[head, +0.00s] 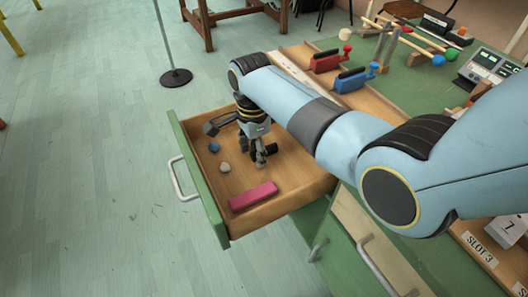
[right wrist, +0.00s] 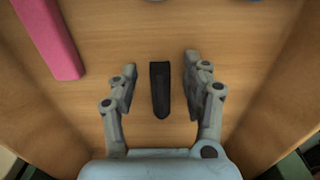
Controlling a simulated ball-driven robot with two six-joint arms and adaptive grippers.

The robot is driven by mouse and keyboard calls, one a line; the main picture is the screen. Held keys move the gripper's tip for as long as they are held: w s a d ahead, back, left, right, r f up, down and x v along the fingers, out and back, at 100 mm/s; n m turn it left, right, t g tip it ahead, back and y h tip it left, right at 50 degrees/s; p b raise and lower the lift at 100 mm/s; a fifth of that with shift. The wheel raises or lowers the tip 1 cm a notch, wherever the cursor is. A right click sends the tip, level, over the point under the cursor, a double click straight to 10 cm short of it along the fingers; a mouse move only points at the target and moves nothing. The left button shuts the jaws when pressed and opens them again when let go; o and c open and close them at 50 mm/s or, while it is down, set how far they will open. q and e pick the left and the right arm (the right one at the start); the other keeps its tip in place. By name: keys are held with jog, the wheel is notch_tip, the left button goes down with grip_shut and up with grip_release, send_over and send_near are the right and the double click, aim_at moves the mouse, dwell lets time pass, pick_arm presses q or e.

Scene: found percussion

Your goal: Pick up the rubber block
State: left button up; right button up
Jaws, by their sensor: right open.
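A small black block (right wrist: 160,90), which looks like the rubber block, lies on the wooden drawer floor. In the right wrist view it stands lengthwise between the two fingers of my right gripper (right wrist: 161,76), with a gap on each side. In the head view my right gripper (head: 260,160) points down into the open drawer, open and empty, and the black block (head: 271,149) shows partly beside its fingers. My left gripper is not in view.
The open drawer (head: 178,137) also holds a pink bar (head: 254,196), a blue ball (head: 214,147), a pale pebble (head: 225,168) and a grey tool (head: 218,123). Red (head: 328,62) and blue (head: 353,81) clamp-like things stand on the bench top.

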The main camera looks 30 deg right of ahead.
grip_shut()
jog(key=shift+r, duration=0.1)
